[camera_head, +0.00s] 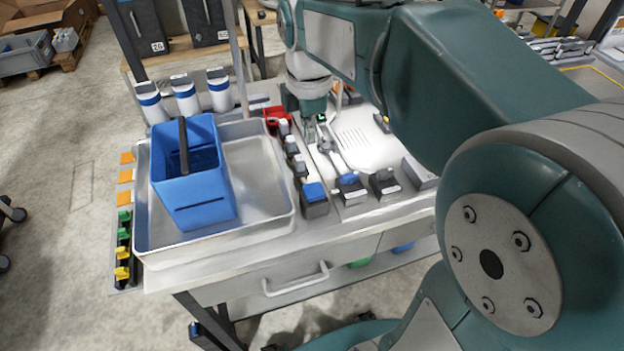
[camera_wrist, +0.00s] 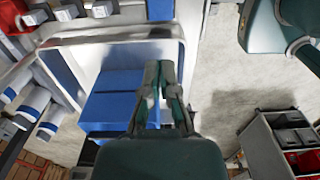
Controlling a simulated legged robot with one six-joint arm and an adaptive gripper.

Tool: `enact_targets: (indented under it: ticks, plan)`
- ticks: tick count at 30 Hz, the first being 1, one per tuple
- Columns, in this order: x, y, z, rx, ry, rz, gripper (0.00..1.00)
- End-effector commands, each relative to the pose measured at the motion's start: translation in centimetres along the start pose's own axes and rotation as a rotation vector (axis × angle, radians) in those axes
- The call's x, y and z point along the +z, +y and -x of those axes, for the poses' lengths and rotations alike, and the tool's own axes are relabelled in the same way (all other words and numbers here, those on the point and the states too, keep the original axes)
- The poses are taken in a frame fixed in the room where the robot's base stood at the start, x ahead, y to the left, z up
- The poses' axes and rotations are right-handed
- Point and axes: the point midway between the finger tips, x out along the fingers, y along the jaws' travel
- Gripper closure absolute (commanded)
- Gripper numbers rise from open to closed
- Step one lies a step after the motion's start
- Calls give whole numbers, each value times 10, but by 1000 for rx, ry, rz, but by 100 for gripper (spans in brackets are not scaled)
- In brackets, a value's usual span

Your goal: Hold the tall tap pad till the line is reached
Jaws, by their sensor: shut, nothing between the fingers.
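A blue open-topped container (camera_head: 193,188) stands in the left part of a shallow metal tray (camera_head: 270,208). A dark upright bar (camera_head: 183,145) shows at its opening, and a thin dark line (camera_head: 205,206) crosses its front. My gripper (camera_head: 322,138) points down over the bench, right of the tray. In the wrist view its fingers (camera_wrist: 162,76) are together and empty, with blue surfaces (camera_wrist: 112,100) behind them. I cannot tell which part is the tall tap pad, or any liquid level. No contact between fingertips and a pad shows.
White bottles with blue bands (camera_head: 185,97) stand behind the tray. Dark blocks with pale tops run along its right side, ending in a blue-topped block (camera_head: 314,198). More blocks (camera_head: 384,183) sit near the front edge. A thin pole (camera_head: 238,50) rises behind the tray.

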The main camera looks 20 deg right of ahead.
Motion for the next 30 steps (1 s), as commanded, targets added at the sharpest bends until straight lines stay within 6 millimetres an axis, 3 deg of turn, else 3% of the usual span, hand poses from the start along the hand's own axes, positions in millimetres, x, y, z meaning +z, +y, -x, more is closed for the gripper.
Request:
enact_targets:
  ticks: [7,24,30]
  plan:
    - [5,0,-16,-3,4,-4,100]
    - [2,-1,-119,-3,1,-4,100]
    - [3,0,-138,-1,2,-4,100]
